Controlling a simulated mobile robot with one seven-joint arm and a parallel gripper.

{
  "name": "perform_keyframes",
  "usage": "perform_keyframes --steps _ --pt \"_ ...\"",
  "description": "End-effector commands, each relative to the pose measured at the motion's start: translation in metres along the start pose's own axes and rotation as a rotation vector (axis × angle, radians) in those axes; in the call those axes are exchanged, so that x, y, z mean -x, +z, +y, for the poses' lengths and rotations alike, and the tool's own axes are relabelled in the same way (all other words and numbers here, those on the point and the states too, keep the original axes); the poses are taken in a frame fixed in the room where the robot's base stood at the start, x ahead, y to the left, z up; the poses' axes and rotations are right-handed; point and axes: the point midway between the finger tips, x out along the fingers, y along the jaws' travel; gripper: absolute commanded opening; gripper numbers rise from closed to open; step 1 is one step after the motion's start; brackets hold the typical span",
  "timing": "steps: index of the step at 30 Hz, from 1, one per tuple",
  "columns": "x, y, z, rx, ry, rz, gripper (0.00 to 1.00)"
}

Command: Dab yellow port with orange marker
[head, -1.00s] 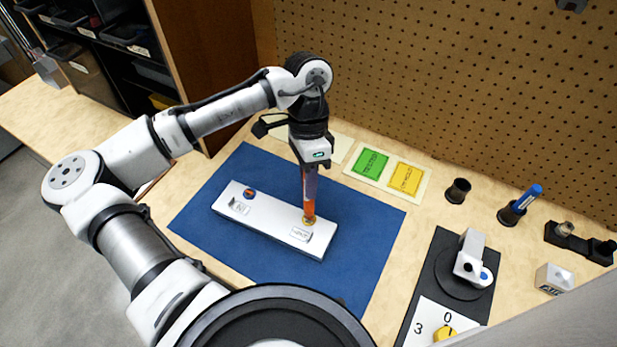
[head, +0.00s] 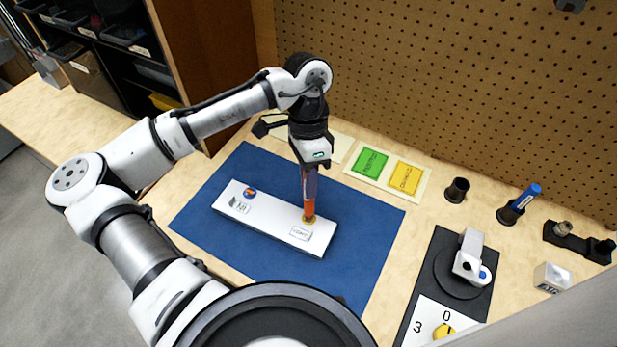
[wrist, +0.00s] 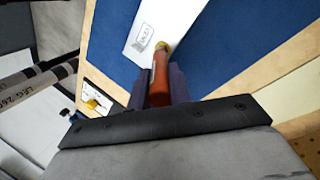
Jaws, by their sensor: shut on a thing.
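My gripper (head: 309,184) is shut on the orange marker (head: 308,211) and holds it upright, tip down, over the right end of the white block (head: 270,222). In the wrist view the marker (wrist: 160,75) runs between the fingers towards the yellow port (wrist: 165,46). The yellow port (head: 308,220) is mostly covered by the marker's lower end. The tip appears at the port, but I cannot tell whether it touches.
The block lies on a blue mat (head: 230,265). Green (head: 370,162) and yellow (head: 406,178) cards lie behind it. To the right are an empty black holder (head: 457,190), a blue marker (head: 527,196) in its holder, and a white device (head: 470,258) on a black base.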

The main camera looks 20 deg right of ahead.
Motion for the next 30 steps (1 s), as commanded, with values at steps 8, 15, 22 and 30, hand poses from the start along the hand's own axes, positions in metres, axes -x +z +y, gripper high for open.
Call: perform_keyframes --steps 8,15,22,30 --pt "0.005 0.001 0.002 -0.001 0.002 -0.001 0.0" --pt "0.025 0.003 0.009 0.0 0.001 -0.001 0.0" --pt "0.042 0.004 0.015 0.0 0.002 0.0 0.0" --pt "0.062 0.006 0.022 0.0 0.001 0.001 0.0"
